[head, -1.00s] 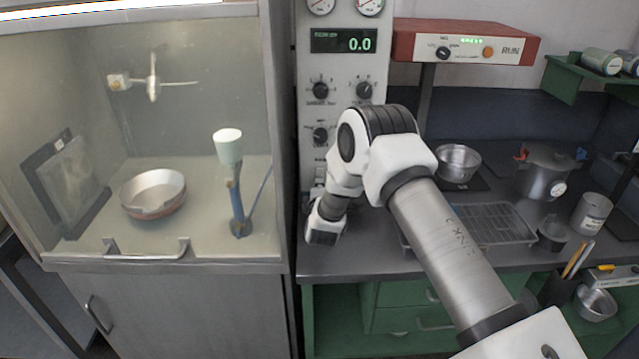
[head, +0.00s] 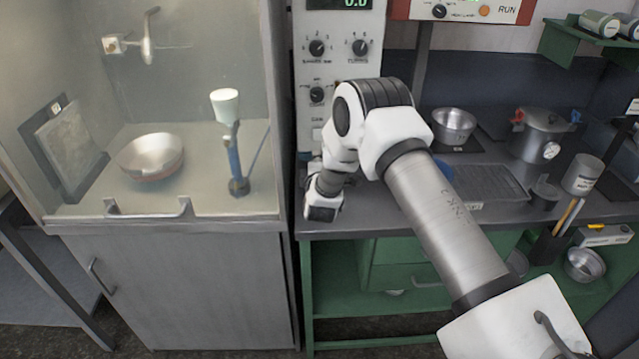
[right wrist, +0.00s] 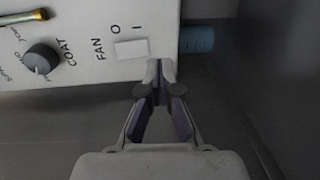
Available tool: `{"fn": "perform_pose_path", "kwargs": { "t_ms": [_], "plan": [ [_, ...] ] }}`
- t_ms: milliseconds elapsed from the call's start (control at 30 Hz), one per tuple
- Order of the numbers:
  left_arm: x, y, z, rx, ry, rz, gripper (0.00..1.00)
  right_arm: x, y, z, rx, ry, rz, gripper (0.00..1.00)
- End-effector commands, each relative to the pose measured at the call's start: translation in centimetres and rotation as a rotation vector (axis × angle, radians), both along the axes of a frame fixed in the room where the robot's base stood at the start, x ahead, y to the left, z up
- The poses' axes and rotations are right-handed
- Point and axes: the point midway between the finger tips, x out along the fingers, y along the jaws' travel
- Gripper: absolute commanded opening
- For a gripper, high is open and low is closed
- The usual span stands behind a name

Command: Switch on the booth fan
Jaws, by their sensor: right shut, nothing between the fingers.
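The fan switch (right wrist: 131,48) is a white rocker on the pale control panel (right wrist: 90,70), beside the word FAN and the marks O and I. Which way it is pressed I cannot tell. My right gripper (right wrist: 160,78) is shut and empty, its fingertips just beside the switch's lower right corner; whether they touch I cannot tell. In the head view my right wrist (head: 323,207) is low in front of the panel, and the fingers are hidden. A fan-like bladed part (head: 148,40) is on the back wall of the glazed booth (head: 200,70). My left gripper is out of view.
A dark knob (right wrist: 41,60) marked COAT sits near the switch. A blue cylindrical end (right wrist: 197,39) is right of the panel in the wrist view. Bench pots (head: 453,126) stand at right.

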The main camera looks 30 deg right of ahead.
Motion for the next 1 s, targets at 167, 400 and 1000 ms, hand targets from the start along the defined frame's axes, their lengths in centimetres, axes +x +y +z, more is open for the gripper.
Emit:
{"fn": "perform_pose_path", "kwargs": {
  "t_ms": [167,400,1000],
  "plan": [
    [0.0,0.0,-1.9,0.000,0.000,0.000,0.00,-4.0,2.5,-1.0,0.001,0.004,0.004,0.00],
    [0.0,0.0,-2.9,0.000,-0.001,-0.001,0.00,-7.5,4.6,-1.3,0.001,0.001,0.002,0.00],
    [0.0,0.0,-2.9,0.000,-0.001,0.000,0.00,-8.1,4.9,-1.2,0.001,0.000,0.001,0.00]
  ]
}}
